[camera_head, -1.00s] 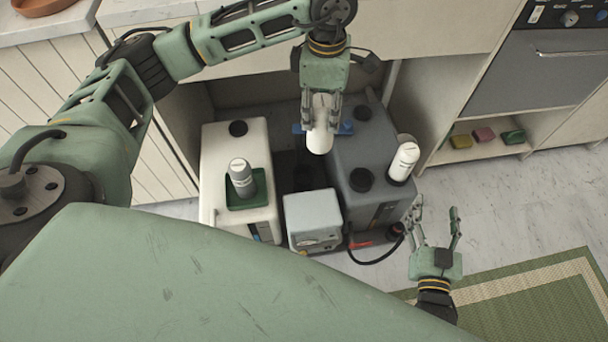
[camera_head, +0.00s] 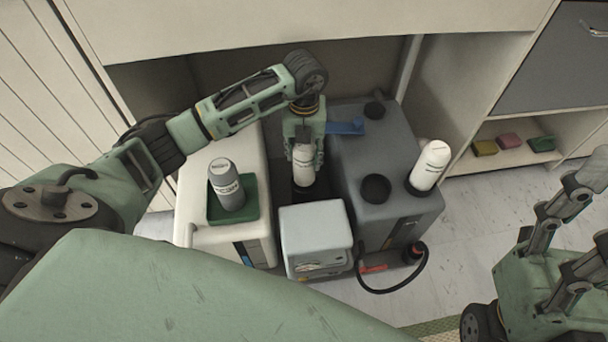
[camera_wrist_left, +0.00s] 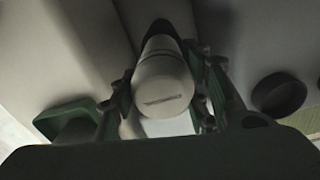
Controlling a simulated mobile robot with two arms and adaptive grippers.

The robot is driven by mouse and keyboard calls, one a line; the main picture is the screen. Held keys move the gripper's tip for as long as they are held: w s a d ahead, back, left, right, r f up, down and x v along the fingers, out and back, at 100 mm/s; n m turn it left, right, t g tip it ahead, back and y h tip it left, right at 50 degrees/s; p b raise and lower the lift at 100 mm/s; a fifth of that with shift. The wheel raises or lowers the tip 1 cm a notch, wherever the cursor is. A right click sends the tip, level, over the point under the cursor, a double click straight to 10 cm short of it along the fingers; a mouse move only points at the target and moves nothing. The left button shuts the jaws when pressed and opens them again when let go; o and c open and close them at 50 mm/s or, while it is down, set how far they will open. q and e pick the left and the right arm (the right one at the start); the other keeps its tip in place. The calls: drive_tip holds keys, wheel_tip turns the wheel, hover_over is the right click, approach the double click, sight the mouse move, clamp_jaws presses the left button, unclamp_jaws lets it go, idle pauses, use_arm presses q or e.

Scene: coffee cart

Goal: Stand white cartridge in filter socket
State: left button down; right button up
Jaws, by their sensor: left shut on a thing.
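My left gripper (camera_head: 304,160) is shut on a white cartridge (camera_head: 303,168), which it holds roughly upright in the dark gap (camera_head: 284,190) between the pale tank and the grey tank. In the left wrist view the cartridge (camera_wrist_left: 162,85) sits between the two fingers. A second white cartridge (camera_head: 430,165) stands on the grey tank. My right gripper (camera_head: 566,200) is open and empty at the lower right.
A grey cartridge (camera_head: 226,184) stands on a green tray (camera_head: 248,212) on the pale tank (camera_head: 190,187). The light-grey box (camera_head: 316,232) stands in front of the gap.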

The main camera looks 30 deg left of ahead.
sight(304, 169)
use_arm(q)
wheel_tip(304, 169, down, 3)
drive_tip(key=shift+b, duration=0.45)
wheel_tip(304, 169, down, 4)
drive_tip(key=shift+r+b, duration=0.1)
drive_tip(key=shift+b, duration=0.8)
drive_tip(key=shift+f, duration=0.35)
drive_tip(key=shift+r, duration=0.1)
drive_tip(key=c, duration=1)
unclamp_jaws()
drive_tip(key=shift+f, duration=0.2)
drive_tip(key=shift+r, duration=0.15)
